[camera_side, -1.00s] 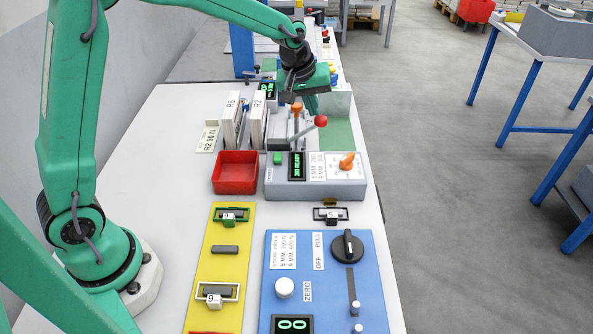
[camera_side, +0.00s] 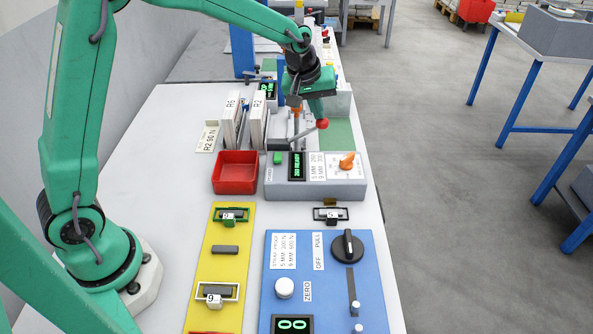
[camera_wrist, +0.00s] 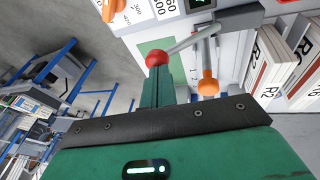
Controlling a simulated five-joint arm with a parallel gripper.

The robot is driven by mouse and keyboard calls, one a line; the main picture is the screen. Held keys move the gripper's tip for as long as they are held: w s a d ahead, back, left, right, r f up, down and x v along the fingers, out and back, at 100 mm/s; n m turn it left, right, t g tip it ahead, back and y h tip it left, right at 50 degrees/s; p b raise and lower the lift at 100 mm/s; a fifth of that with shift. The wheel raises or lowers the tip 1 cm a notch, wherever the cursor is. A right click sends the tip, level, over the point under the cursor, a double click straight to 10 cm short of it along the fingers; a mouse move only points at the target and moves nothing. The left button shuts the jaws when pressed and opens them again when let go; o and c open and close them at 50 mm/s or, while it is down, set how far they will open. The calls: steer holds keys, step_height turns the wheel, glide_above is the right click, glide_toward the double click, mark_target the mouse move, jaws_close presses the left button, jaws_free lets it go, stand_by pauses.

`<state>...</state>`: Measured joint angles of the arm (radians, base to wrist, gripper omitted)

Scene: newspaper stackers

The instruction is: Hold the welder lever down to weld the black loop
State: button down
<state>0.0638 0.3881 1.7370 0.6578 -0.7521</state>
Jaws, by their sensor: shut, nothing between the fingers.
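The welder (camera_side: 285,178) is a grey box with a lit green display (camera_side: 297,166) and an orange dial (camera_side: 347,160). Its lever ends in a red ball (camera_side: 323,124), which also shows in the wrist view (camera_wrist: 157,58). A second, orange knob (camera_wrist: 208,85) stands beside the lever. My gripper (camera_side: 314,112) is shut and empty, right behind and above the red ball. In the wrist view its fingers (camera_wrist: 166,88) end at the ball; whether they touch it I cannot tell. A black loop (camera_side: 331,214) with a white label lies in front of the welder.
A yellow board (camera_side: 228,255) with a green loop and a white loop, and a blue panel (camera_side: 290,255) with knobs, lie in front.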

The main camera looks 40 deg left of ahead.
step_height(320, 180, down, 5)
steer(key=w+d, duration=0.2)
steer(key=shift+w+d, duration=0.35)
steer(key=shift+w, duration=0.05)
steer(key=shift+s+f, duration=0.1)
steer(key=shift+s, duration=0.05)
stand_by(0.7)
step_height(320, 180, up, 14)
steer(key=d, duration=0.2)
steer(key=shift+s+d, duration=0.15)
steer(key=shift+d, duration=0.05)
stand_by(0.5)
steer(key=shift+s, duration=0.1)
